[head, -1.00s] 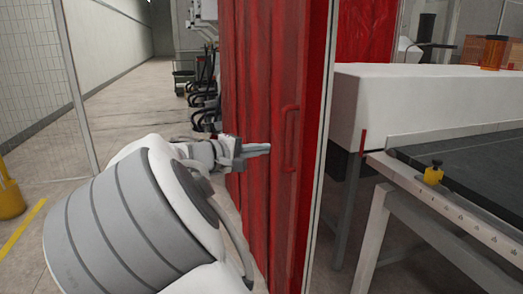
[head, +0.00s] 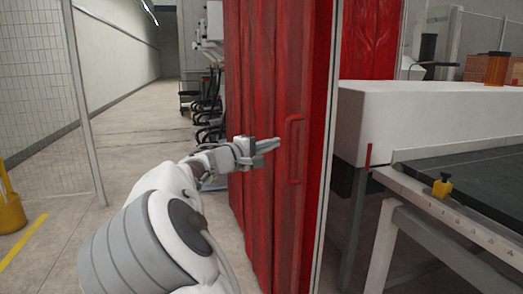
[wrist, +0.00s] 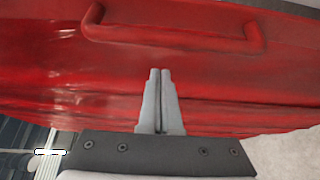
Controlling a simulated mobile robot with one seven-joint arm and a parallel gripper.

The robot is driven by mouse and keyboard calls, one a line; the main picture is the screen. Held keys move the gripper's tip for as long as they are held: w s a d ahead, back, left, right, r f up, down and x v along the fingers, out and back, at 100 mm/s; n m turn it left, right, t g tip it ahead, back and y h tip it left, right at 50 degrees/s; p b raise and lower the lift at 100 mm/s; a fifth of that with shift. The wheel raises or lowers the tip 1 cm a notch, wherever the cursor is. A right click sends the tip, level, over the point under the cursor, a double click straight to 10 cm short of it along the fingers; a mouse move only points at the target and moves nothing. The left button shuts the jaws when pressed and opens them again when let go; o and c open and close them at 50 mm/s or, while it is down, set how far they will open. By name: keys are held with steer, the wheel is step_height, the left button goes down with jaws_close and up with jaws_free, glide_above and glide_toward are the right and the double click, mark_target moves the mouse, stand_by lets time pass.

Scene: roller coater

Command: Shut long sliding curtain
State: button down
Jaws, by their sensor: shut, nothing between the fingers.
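The long red curtain (head: 262,80) hangs in folds in the middle of the head view, its edge beside a pale upright post. A red handle (head: 295,150) stands out near that edge; it also shows along the top of the wrist view (wrist: 175,38). My gripper (head: 276,146) is shut and empty, in front of the curtain and just left of the handle. In the wrist view its fingertips (wrist: 160,72) are together, below the handle bar. I cannot tell whether the fingers touch the curtain.
A white machine (head: 415,120) with a dark bed (head: 480,180) stands to the right. A mesh fence (head: 40,110) and a yellow post (head: 10,205) are at the left. Between fence and curtain the floor (head: 145,125) is open, with dark chairs (head: 207,115) beyond.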

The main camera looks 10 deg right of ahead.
steer(key=shift+s+d+b, duration=0.2)
steer(key=shift+s, duration=0.5)
steer(key=shift+s+d+b, duration=0.2)
steer(key=shift+s, duration=0.45)
steer(key=shift+s, duration=0.1)
